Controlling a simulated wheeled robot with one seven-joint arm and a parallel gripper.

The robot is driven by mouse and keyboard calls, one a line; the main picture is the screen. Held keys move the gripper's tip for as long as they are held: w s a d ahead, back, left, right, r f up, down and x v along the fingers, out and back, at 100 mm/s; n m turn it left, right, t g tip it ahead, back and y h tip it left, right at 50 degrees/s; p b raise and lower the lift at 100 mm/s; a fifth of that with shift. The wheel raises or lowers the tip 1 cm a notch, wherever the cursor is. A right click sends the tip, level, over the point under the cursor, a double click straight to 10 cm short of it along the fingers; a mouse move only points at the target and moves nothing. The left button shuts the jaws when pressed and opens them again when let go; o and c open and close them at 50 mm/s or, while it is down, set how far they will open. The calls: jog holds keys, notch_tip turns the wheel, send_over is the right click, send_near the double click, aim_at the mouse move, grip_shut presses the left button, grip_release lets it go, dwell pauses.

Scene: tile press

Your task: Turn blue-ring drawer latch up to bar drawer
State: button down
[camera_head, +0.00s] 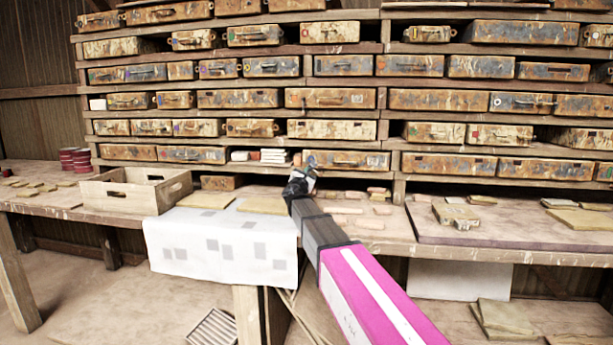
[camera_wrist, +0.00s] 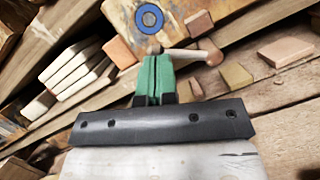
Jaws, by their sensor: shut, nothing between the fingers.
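The blue ring (camera_wrist: 149,18) is on a worn, paint-stained drawer front (camera_wrist: 185,15) at the top of the wrist view. Below it a pale latch lever (camera_wrist: 188,55) runs to the right and ends in a brownish round knob (camera_wrist: 214,57). My gripper (camera_wrist: 155,60) has green fingers, closed together, at the lever's left end just below the ring. I cannot tell whether they touch the lever. In the head view my gripper (camera_head: 299,184) is at the left end of a bottom-row drawer (camera_head: 347,161); the latch is too small to make out there.
White stacked tiles (camera_wrist: 75,75) lie left of the fingers in the wrist view. Several loose pinkish and tan tiles (camera_wrist: 286,51) lie on the bench to the right. In the head view an open wooden crate (camera_head: 135,196) and a draped white cloth (camera_head: 222,245) are to the left.

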jog(key=shift+s+d+r+m+g+h, duration=0.1)
jog(key=shift+d+r+m+g+h, duration=0.4)
jog(key=shift+m, duration=1.45)
jog(key=shift+s+d+r+m+g+h, duration=0.1)
jog(key=shift+d+r+m+g+h, duration=0.35)
jog(key=shift+m, duration=1.45)
jog(key=shift+s+d+r+m+g+h, duration=0.1)
jog(key=shift+d+r+m+g+h, duration=0.4)
jog(key=shift+m, duration=1.45)
jog(key=shift+d+r+y, duration=0.1)
jog(key=shift+r+y, duration=0.1)
jog(key=shift+y, duration=0.05)
